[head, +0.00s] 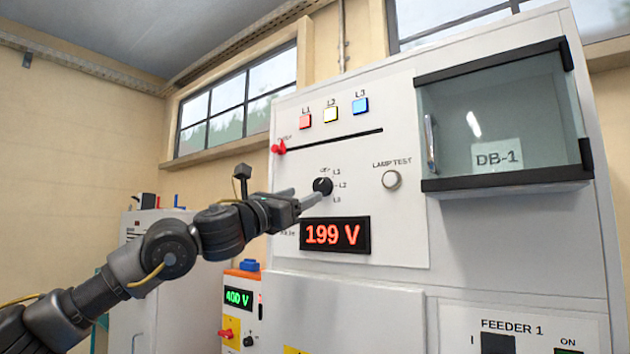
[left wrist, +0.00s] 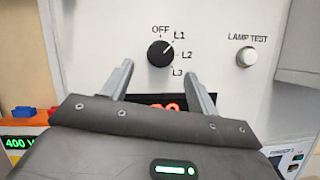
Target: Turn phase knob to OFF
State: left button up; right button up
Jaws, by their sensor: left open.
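The phase knob (head: 323,186) is a small round black knob on the white panel, with OFF, L1, L2 and L3 marked around it. In the left wrist view the knob (left wrist: 161,53) shows a pale pointer mark aimed up and right, towards L1. My left gripper (head: 308,193) is open and empty in front of the panel. In the left wrist view its two fingers (left wrist: 158,78) stand apart, to the left and right of the knob and a little below it in the picture. I cannot tell whether a finger touches it. My right gripper is not in view.
A red 199 V display (head: 335,235) is just below the knob. The lamp test button (head: 391,180) is to its right, and a slot with a red lever (head: 279,147) is above. A glass-fronted DB-1 box (head: 505,115) juts out at right.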

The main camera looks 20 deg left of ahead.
aim_at(318, 188)
pick_arm(q)
jog(key=p+x, duration=0.2)
jog(key=x, duration=0.2)
jog(key=shift+w+d+r, duration=0.15)
jog(key=shift+d+r, duration=0.1)
jog(key=shift+w+d+r+p, duration=0.1)
jog(key=shift+w+d+p, duration=0.1)
jog(key=shift+w+p, duration=0.25)
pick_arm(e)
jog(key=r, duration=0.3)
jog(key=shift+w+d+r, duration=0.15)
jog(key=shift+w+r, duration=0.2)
pick_arm(q)
jog(key=shift+c, duration=0.5)
